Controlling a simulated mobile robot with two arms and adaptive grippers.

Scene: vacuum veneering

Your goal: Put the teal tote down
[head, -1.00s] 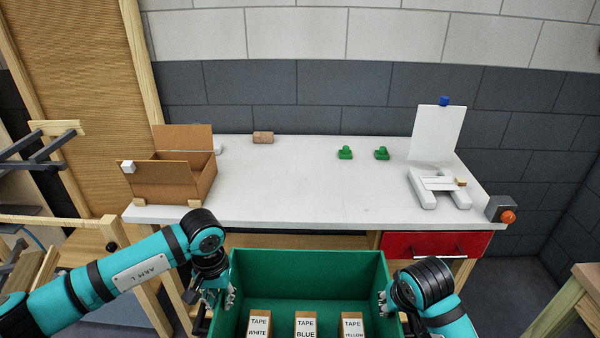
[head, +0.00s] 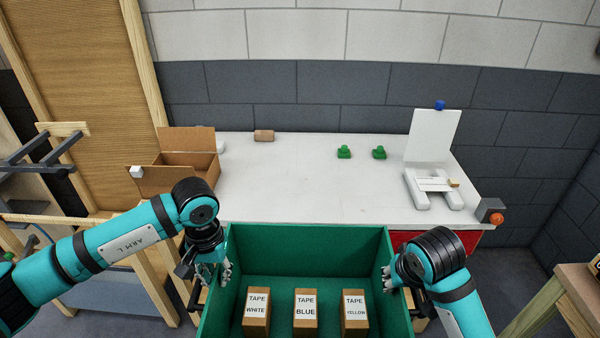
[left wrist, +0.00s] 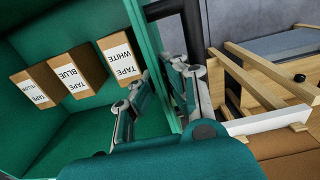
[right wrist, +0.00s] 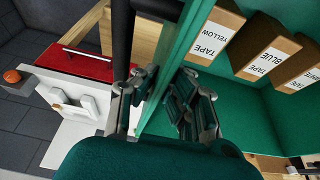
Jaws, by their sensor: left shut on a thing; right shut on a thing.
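The teal tote (head: 305,240) is held between my two arms at the bottom of the head view, in front of the white bench. Three tape boxes stand inside it: white (head: 257,306), blue (head: 305,308) and yellow (head: 354,308). My left gripper (head: 216,280) is shut on the tote's left wall; the left wrist view shows its fingers (left wrist: 155,100) either side of the wall. My right gripper (head: 393,280) is shut on the right wall, and its fingers (right wrist: 160,98) straddle that wall in the right wrist view. The tote's underside is hidden.
The white bench (head: 300,185) has a clear middle. On it are an open cardboard box (head: 190,165), a brown block (head: 264,136), two green pieces (head: 344,152) and a white stand (head: 432,185). An orange button (head: 497,218) sits at its right corner. A wooden table (head: 580,290) stands right.

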